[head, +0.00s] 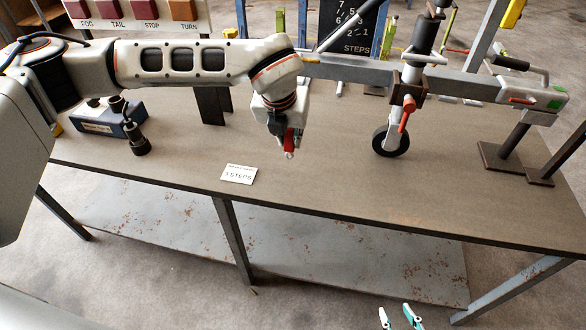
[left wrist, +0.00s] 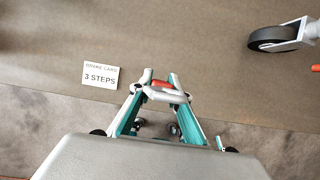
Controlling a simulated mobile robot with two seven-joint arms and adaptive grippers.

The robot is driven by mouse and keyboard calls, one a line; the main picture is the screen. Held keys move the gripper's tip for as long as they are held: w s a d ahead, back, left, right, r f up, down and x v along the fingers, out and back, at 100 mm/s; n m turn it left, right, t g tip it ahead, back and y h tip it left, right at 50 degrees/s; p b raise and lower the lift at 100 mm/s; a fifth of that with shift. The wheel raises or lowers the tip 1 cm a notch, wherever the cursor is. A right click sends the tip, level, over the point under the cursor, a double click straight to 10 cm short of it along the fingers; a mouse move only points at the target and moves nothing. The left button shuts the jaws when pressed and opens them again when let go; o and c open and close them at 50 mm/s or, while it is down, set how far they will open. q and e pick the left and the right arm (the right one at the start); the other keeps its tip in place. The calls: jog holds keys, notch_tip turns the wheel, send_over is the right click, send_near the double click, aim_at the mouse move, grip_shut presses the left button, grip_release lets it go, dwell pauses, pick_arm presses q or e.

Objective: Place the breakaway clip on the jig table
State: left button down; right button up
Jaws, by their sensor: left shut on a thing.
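The breakaway clip (head: 289,141) is a small red piece with a pale metal loop at its lower end. My left gripper (head: 285,146) is shut on it, fingers pointing down, over the jig table (head: 330,190). In the left wrist view, the clip (left wrist: 163,84) lies between the teal-sided fingertips (left wrist: 162,80), with its silver loop in front of them. I cannot tell the exact gap between clip and table. My right gripper (head: 399,314) shows only its teal fingertips at the bottom edge of the head view, apart with nothing between them.
A brake card (head: 238,174) lies near the table's front edge. A jockey wheel (head: 390,141) and grey trailer beam (head: 450,80) stand right. A blue box (head: 110,120) and black plug (head: 138,140) sit left. The tabletop between card and wheel is clear.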

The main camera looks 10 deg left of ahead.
pick_arm(q)
notch_tip(320, 180, down, 11)
jog(key=shift+r, duration=0.15)
dwell(0.4)
jog(key=c, duration=1.9)
grip_release()
jog(key=shift+r, duration=0.3)
jog(key=v, duration=1.1)
jog(key=shift+s+r, duration=0.2)
jog(key=shift+s, duration=0.05)
